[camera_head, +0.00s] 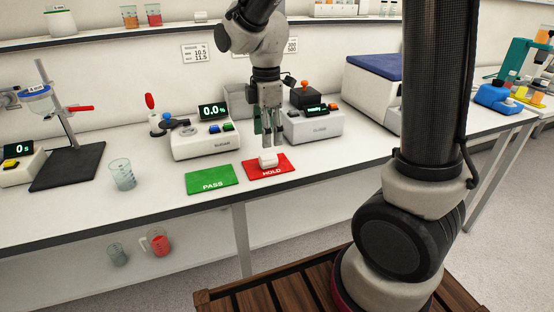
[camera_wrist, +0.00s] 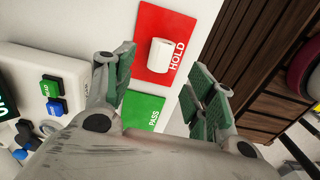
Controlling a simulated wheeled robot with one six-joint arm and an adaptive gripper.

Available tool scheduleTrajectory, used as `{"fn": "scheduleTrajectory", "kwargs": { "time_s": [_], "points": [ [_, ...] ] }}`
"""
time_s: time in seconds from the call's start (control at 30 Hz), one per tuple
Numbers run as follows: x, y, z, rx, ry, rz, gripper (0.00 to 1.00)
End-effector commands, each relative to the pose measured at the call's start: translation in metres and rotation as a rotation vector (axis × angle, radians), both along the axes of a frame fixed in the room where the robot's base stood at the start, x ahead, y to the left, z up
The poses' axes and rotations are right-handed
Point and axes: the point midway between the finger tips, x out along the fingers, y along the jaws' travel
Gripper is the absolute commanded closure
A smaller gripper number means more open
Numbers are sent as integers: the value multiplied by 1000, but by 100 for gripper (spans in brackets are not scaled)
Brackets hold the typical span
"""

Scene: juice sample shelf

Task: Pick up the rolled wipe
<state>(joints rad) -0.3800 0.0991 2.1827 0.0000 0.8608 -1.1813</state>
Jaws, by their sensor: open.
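The rolled wipe (camera_head: 268,160) is a small white roll lying on the red HOLD mat (camera_head: 283,171). In the wrist view the roll (camera_wrist: 161,54) lies on the red mat (camera_wrist: 150,25), beside the HOLD lettering and ahead of my fingers. My gripper (camera_head: 270,138) points down above the wipe in the head view, with its fingertips apart from it. In the wrist view my gripper (camera_wrist: 172,75) is open, with green finger pads on both sides and nothing between them.
The green PASS mat (camera_head: 212,188) lies left of the red mat. A white instrument with a display (camera_head: 205,142) and another (camera_head: 313,125) stand close behind. A glass beaker (camera_head: 122,174) stands further left. The bench's front edge (camera_head: 160,218) is near the mats.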

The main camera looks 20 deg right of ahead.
Motion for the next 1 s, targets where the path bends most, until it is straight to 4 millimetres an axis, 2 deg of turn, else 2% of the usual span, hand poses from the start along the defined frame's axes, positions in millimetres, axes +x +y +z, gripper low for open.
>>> {"fn": "scheduleTrajectory", "kwargs": {
  "time_s": [0.17, 0.63, 0.9, 0.93, 1.0],
  "points": [
    [0, 0, -9, 0, 1, 46, 45],
    [0, 0, -73, -1, 1, 44, 45],
    [0, 1, -78, 0, -1, 43, 45],
    [0, 1, -78, 0, -1, 43, 46],
    [0, 1, -78, 0, -1, 43, 59]
  ]
}}
